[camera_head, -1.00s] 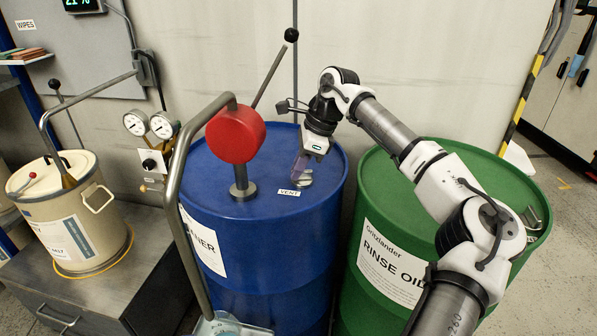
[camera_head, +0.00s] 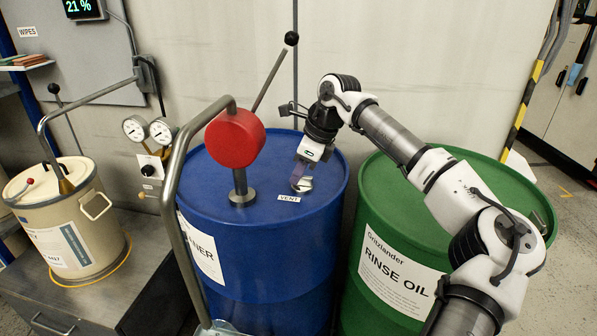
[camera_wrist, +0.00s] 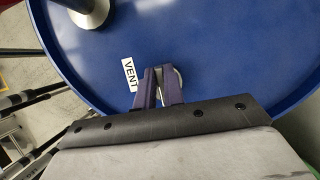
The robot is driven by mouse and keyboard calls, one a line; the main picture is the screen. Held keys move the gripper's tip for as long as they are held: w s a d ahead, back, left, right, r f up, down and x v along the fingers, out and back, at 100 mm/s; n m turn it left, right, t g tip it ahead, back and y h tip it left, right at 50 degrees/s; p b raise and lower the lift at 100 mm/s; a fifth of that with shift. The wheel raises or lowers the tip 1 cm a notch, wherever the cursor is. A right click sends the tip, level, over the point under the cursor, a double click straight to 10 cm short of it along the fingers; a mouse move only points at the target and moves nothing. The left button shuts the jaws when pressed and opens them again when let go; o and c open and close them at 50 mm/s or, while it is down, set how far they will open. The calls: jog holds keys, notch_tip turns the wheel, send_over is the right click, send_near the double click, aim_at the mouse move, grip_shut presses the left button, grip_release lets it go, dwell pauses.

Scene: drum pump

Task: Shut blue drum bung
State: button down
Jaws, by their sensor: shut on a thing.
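The blue drum (camera_head: 300,235) stands in the middle of the head view, upright. Its bung (camera_head: 304,184) is a small silver metal cap on the drum top, just behind the VENT label (camera_head: 289,198). My gripper (camera_head: 298,180) reaches down onto the bung from above, its purple-grey fingers shut on it. In the wrist view the bung (camera_wrist: 178,78) shows as a pale metal edge, partly hidden by the fingers (camera_wrist: 158,88). The VENT label (camera_wrist: 129,75) lies beside them. I cannot tell how far the bung is turned or whether it is seated.
A red pump head (camera_head: 235,138) with a curved grey pipe rises from the blue drum, left of my gripper. Its black-knobbed lever (camera_head: 275,75) leans up behind. A green drum (camera_head: 385,200) stands close on the right, under my arm. A cream pail (camera_head: 65,220) stands at left.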

jog(key=c, duration=1.5)
grip_release()
jog(key=v, duration=1.4)
jog(key=shift+b, duration=0.35)
